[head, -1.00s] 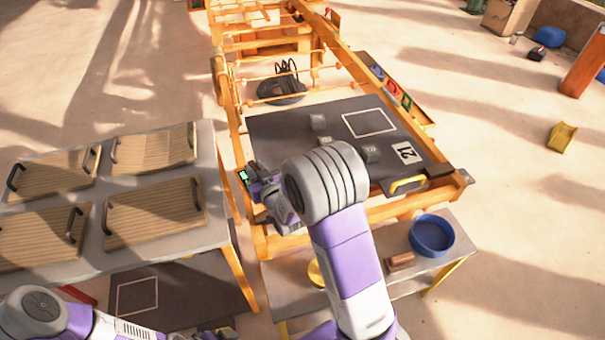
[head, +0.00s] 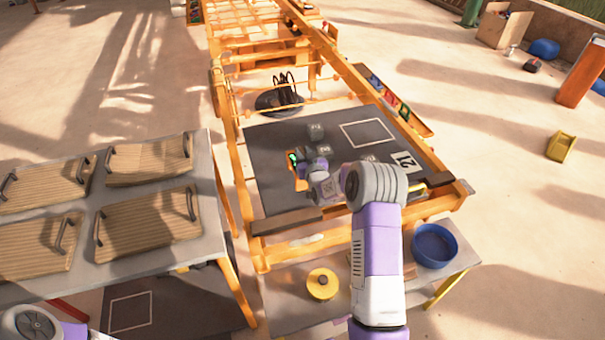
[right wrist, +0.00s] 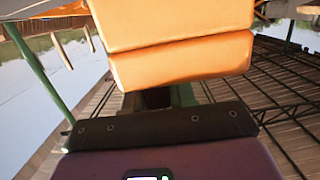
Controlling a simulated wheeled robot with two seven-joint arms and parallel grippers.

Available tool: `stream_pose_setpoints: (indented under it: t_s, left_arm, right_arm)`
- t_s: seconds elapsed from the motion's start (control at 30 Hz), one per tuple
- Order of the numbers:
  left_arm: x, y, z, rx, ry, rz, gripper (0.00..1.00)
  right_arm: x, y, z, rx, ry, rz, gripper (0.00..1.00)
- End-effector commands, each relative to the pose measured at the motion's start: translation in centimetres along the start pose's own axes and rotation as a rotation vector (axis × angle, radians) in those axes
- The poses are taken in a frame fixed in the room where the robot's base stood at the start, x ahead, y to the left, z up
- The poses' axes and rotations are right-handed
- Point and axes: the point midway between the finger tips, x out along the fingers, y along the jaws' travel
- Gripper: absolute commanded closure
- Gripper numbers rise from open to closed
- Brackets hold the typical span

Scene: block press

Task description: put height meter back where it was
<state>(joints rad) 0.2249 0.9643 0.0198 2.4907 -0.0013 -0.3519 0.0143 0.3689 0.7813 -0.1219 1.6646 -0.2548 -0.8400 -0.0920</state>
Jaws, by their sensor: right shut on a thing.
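My right gripper (head: 303,172) is shut on a small piece with a dark, green-lit screen, which I take as the height meter (head: 292,158). It is over the left part of the dark press board (head: 275,190), near the grey blocks. I cannot tell whether it touches the board. In the right wrist view a green-lit screen (right wrist: 150,177) shows at the bottom edge, and two stacked orange pieces (right wrist: 180,50) fill the top middle. The fingertips are partly hidden. My left gripper is out of view.
Grey blocks (head: 316,132) and a "21" card (head: 405,160) lie on the board, inside an orange wooden frame (head: 235,165). A table with wooden trays (head: 150,220) stands left. A yellow round piece (head: 322,284) and a blue bowl (head: 433,245) sit on a low front shelf.

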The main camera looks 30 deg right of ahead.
Motion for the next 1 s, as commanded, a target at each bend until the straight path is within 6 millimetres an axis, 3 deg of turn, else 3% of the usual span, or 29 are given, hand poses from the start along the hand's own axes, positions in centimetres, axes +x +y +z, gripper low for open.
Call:
stream_pose_setpoints:
  t_s: [0.47,0.83,0.87,1.0]
  left_arm:
    - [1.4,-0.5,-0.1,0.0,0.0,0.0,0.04]
    - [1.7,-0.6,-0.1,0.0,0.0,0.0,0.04]
    - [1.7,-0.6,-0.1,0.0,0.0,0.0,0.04]
    - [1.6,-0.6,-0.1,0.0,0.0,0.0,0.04]
  right_arm:
    - [0.8,0.0,5.2,0.0,0.004,0.001,1.0]
    - [0.9,0.0,5.5,0.0,0.006,0.001,1.0]
    - [0.8,0.0,5.7,0.0,0.002,0.001,0.73]
    - [0.8,0.0,5.6,0.0,0.001,0.001,0.52]
